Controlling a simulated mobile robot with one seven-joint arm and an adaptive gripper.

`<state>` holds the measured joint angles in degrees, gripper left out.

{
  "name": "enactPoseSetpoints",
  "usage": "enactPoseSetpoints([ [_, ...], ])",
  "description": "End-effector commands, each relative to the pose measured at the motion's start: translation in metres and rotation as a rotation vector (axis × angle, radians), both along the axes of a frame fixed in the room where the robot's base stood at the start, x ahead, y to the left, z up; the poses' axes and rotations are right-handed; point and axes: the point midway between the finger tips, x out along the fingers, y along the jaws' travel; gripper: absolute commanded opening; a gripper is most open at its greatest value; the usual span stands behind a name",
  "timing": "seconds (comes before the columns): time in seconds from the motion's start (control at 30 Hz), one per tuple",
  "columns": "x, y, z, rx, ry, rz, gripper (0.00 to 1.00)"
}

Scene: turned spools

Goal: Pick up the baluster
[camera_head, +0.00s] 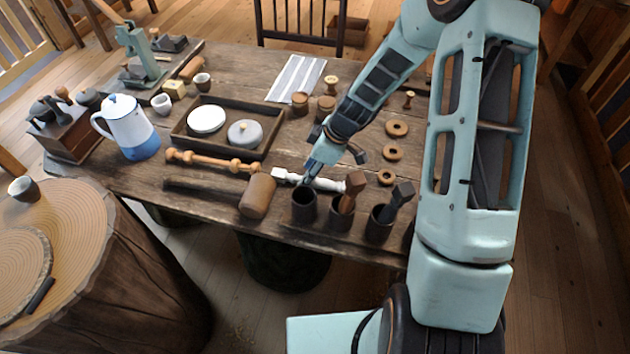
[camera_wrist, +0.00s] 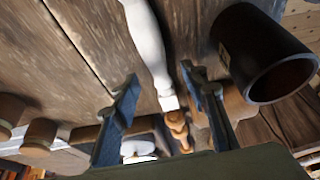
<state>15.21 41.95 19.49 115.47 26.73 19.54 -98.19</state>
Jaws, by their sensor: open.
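Two turned spindles that could be the baluster lie on the wooden table. A white one (camera_head: 328,184) lies beneath my gripper, partly hidden by it. A tan wooden one (camera_head: 212,162) lies further left, in front of the tray. My gripper (camera_head: 333,168) is open and empty over the white spindle. In the wrist view, the white spindle (camera_wrist: 147,38) runs between the open fingers (camera_wrist: 160,75), with its square end near the palm. The tan spindle (camera_wrist: 177,124) shows beyond that end. I cannot tell how high the fingertips are above the white spindle.
Dark cups (camera_head: 304,205) stand close in front of my gripper; one also shows in the wrist view (camera_wrist: 240,50). A mallet (camera_head: 258,196) lies to the left. Wooden rings (camera_head: 392,152) lie to the right.

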Motion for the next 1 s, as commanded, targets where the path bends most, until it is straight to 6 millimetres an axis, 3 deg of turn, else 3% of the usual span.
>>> enactPoseSetpoints([
  [0.2,0.004,0.008,-0.022,0.000,0.001,-0.001,0.41],
  [0.53,0.005,0.010,-0.027,0.000,-0.001,-0.001,0.41],
  [0.9,0.005,0.010,-0.027,0.000,-0.001,-0.001,0.00],
  [1.0,0.005,0.010,-0.027,0.000,-0.001,-0.001,0.00],
])
